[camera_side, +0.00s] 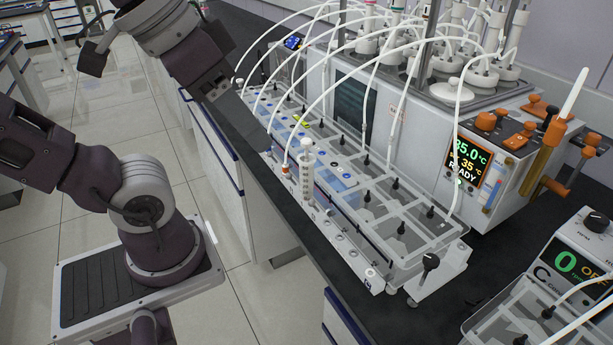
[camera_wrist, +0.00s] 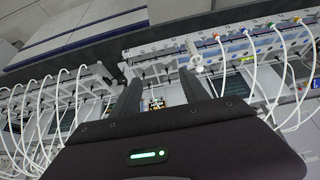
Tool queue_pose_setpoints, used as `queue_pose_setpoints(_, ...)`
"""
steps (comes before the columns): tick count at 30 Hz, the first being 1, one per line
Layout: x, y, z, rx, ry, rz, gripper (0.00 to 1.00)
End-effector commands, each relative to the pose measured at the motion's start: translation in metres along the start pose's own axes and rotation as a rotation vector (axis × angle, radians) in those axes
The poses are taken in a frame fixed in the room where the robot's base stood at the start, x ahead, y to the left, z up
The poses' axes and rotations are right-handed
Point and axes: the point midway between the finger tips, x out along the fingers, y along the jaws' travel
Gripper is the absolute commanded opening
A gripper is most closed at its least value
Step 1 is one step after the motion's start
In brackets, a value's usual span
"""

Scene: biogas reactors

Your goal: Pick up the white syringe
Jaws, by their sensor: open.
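The white syringe (camera_side: 306,172) stands upright at the front edge of the clear-lidded reactor tray (camera_side: 415,250) in the side view. In the wrist view, a white upright part with a round top that looks like the syringe (camera_wrist: 195,60) shows just beyond the right finger. My gripper (camera_side: 214,88) is up and to the left of the syringe in the side view, well apart from it. In the wrist view my gripper (camera_wrist: 159,78) has its two dark fingers spread with nothing held between them. The syringe's lower end is hard to make out.
White tubes (camera_side: 345,35) arch over the tray from the bottles behind. A white control unit (camera_side: 480,150) with an orange-trimmed display stands behind the tray. A second device (camera_side: 575,255) is at the right. The black bench top (camera_side: 345,265) is bare along its front edge.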

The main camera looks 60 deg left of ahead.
Motion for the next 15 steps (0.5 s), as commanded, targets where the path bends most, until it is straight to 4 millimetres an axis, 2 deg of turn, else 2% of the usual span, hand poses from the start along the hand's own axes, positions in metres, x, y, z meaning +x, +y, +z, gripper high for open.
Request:
queue_pose_setpoints(1, 0.003, -0.006, -0.015, 0.096, -0.048, -0.016, 0.53)
queue_pose_setpoints(6, 0.014, -0.03, -0.058, 0.463, -0.2, -0.005, 0.53)
queue_pose_setpoints(12, 0.036, -0.064, -0.097, 0.822, -0.333, 0.094, 0.53)
queue_pose_setpoints(15, 0.048, -0.081, -0.111, 0.971, -0.376, 0.16, 0.53)
